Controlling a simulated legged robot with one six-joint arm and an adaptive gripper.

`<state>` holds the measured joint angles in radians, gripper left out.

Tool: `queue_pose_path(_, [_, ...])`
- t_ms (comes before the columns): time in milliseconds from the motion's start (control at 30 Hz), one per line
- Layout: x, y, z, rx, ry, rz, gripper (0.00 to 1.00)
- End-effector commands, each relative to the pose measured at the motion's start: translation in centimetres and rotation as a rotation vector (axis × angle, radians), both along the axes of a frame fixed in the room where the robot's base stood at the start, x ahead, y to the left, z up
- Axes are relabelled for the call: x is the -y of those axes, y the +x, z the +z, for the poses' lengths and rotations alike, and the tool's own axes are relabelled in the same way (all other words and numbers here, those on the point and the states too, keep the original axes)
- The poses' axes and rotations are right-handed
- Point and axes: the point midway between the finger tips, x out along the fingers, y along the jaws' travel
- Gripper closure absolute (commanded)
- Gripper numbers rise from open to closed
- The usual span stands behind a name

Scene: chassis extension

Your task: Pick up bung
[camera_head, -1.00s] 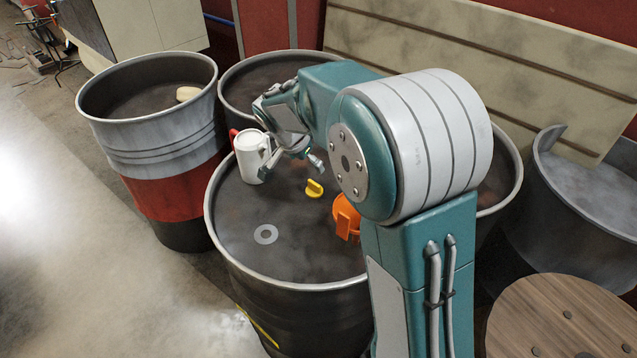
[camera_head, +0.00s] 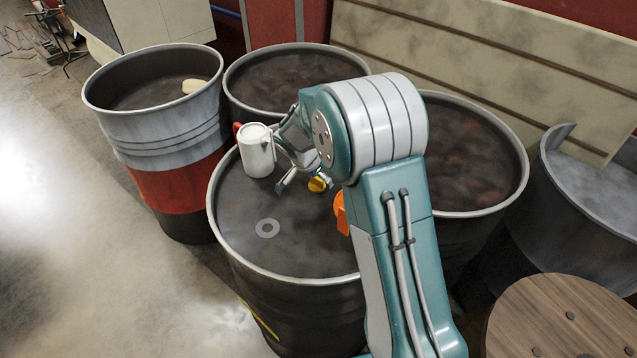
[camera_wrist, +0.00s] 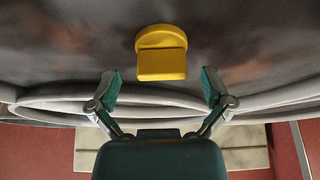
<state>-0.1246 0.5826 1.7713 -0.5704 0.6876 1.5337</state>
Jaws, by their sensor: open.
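The bung is most likely the small yellow piece (camera_head: 318,184) on the dark top of the front barrel (camera_head: 290,235). It also shows in the wrist view (camera_wrist: 161,53), with a round base and a flat raised grip. My gripper (camera_head: 299,188) is low over the barrel top, beside the yellow piece. In the wrist view my two fingers (camera_wrist: 160,90) are spread wide, with the yellow piece centred between them but beyond the fingertips. The gripper is open and empty. My arm partly blocks the right side of the barrel top in the head view.
A white mug (camera_head: 256,151) stands near the left rim. An orange object (camera_head: 341,212) is partly hidden behind my arm. A flat grey washer (camera_head: 268,228) lies on the front of the top. Other barrels stand close by, one holding a pale object (camera_head: 193,86).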

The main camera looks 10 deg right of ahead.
Motion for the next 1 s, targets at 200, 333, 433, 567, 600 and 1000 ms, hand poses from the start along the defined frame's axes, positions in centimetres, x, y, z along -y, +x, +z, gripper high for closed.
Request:
queue_pose_path(200, [0.3, 0.2, -0.8, 0.001, 0.001, -0.001, 0.0])
queue_pose_path(333, [0.3, 0.2, -0.8, 0.001, 0.001, -0.001, 0.27])
queue_pose_path(433, [0.4, 0.2, -0.8, 0.001, 0.002, 0.0, 0.71])
queue_pose_path(567, [0.3, 0.2, -0.8, 0.001, 0.002, -0.001, 0.93])
queue_pose_path(600, [0.3, 0.2, -0.8, 0.0, 0.001, -0.001, 0.93])
queue_pose_path(1000, [0.2, 0.2, 1.5, 0.005, 0.001, -0.001, 0.93])
